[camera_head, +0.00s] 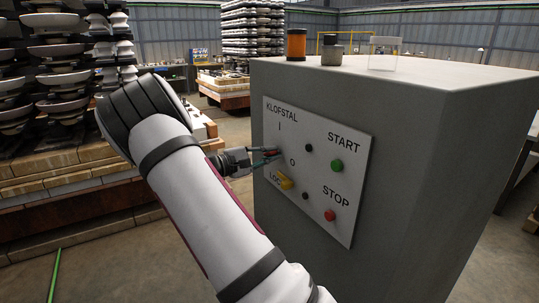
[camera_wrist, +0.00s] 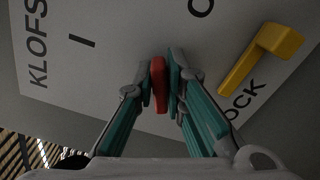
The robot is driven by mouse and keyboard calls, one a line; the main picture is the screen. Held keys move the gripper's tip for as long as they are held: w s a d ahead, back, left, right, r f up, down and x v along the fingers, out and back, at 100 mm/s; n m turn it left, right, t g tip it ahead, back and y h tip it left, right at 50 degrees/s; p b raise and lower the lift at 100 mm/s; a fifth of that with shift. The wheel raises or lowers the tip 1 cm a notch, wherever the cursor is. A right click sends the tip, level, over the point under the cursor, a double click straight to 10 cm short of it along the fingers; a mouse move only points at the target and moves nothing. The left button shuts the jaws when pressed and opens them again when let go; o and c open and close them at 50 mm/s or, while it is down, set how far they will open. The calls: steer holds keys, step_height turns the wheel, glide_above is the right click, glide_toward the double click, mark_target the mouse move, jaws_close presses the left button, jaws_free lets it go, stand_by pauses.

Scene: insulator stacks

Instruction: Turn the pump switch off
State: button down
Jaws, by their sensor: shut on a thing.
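The pump switch is a red knob (camera_wrist: 159,86) on the white control panel (camera_wrist: 115,20), on the side labelled KLOFSTAL with I and O marks. My gripper (camera_wrist: 160,82) has its two teal fingers closed on either side of the red knob in the wrist view. In the head view my gripper (camera_head: 271,155) reaches the panel (camera_head: 318,200) from the left. It hides most of the knob there. I cannot tell which mark the knob points to. A yellow lock handle (camera_wrist: 262,55) sits by the LOCK label; it also shows in the head view (camera_head: 285,181).
A green START button (camera_head: 337,165) and a red STOP button (camera_head: 330,215) are on the panel's right. On the grey cabinet (camera_head: 420,150) stand an orange jar (camera_head: 297,45), a grey jar (camera_head: 332,55) and a clear container (camera_head: 384,54). Insulator stacks (camera_head: 68,80) stand at left.

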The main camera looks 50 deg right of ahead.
steer(key=shift+f+m, duration=0.15)
steer(key=shift+m, duration=2.05)
steer(key=c, duration=1.7)
jaws_free()
steer(key=shift+a, duration=0.15)
steer(key=v, duration=1.2)
steer(key=shift+s, duration=0.1)
